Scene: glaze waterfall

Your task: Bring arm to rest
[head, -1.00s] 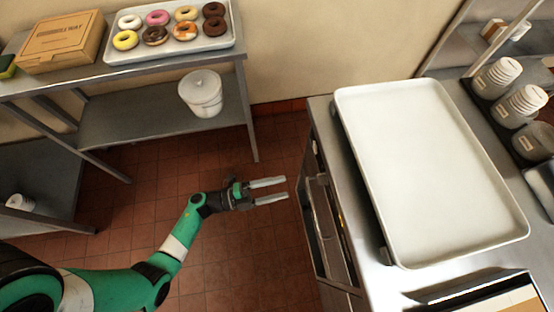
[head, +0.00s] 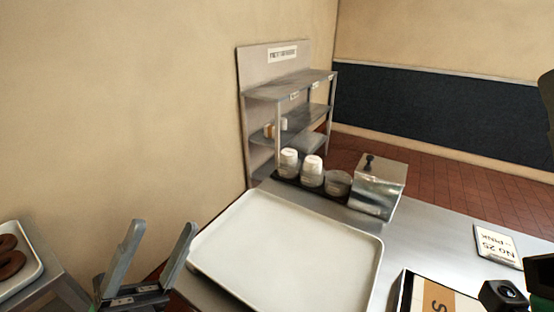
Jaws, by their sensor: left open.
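My left gripper (head: 164,225) is at the lower left of the head view. Its two grey fingers point up and stand apart, with nothing between them. It shows just left of the empty white tray (head: 285,255) on the steel counter. The rest of the left arm is out of the picture. Green and black parts, seemingly of my right arm, show at the lower right edge; no right fingers are seen.
White cups (head: 312,172) and a steel box (head: 378,186) stand behind the tray. A sign card (head: 496,245) lies on the counter at right. Chocolate donuts (head: 10,263) sit on a tray at far left. A steel shelf unit (head: 290,88) stands against the wall.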

